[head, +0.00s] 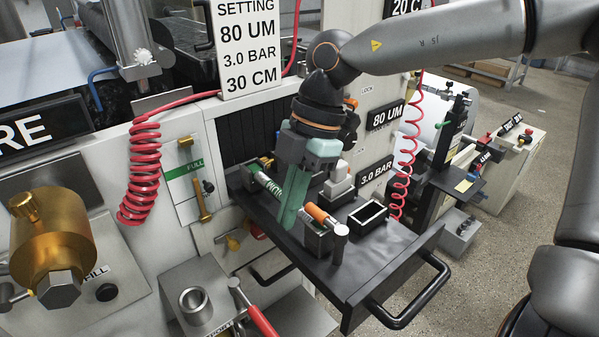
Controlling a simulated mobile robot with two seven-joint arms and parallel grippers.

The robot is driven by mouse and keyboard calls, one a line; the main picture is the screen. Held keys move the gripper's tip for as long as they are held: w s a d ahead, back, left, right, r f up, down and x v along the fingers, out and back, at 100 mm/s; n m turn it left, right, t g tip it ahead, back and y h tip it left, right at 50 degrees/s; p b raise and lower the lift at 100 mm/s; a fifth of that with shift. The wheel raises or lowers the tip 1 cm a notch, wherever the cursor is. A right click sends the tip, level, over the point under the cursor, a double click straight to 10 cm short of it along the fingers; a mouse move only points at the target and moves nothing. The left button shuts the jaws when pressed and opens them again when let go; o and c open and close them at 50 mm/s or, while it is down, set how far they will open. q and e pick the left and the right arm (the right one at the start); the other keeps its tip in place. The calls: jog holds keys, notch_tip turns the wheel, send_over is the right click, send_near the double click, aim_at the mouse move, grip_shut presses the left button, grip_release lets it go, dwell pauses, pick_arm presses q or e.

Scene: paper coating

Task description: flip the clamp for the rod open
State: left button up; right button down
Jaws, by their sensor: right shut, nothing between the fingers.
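My right gripper (288,224) comes down from the upper right on its grey arm. Its pale green fingers are closed together and empty, pointing down over the dark pull-out shelf (365,268). I cannot tell whether the fingers touch either one. No rod clamp can be made out with certainty. A red-handled lever (259,318) stands at the bottom, apart from the gripper. My left gripper is not in view.
The shelf also holds a black open box (368,215) and a white block (339,183). Its black handle (412,298) sticks out in front. A red coiled hose (140,178) hangs at left. A brass knob (52,240) and a metal cup (194,304) are lower left.

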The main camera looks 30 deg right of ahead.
aim_at(310, 203)
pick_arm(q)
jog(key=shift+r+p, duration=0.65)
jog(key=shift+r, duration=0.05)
pick_arm(e)
jog(key=d, duration=0.2)
jog(key=d+f, duration=0.1)
jog(key=shift+w+d, duration=0.15)
jog(key=shift+d, duration=0.25)
jog(key=shift+f, duration=0.1)
jog(key=shift+d, duration=0.1)
jog(key=shift+d, duration=0.1)
jog(key=shift+m, duration=0.3)
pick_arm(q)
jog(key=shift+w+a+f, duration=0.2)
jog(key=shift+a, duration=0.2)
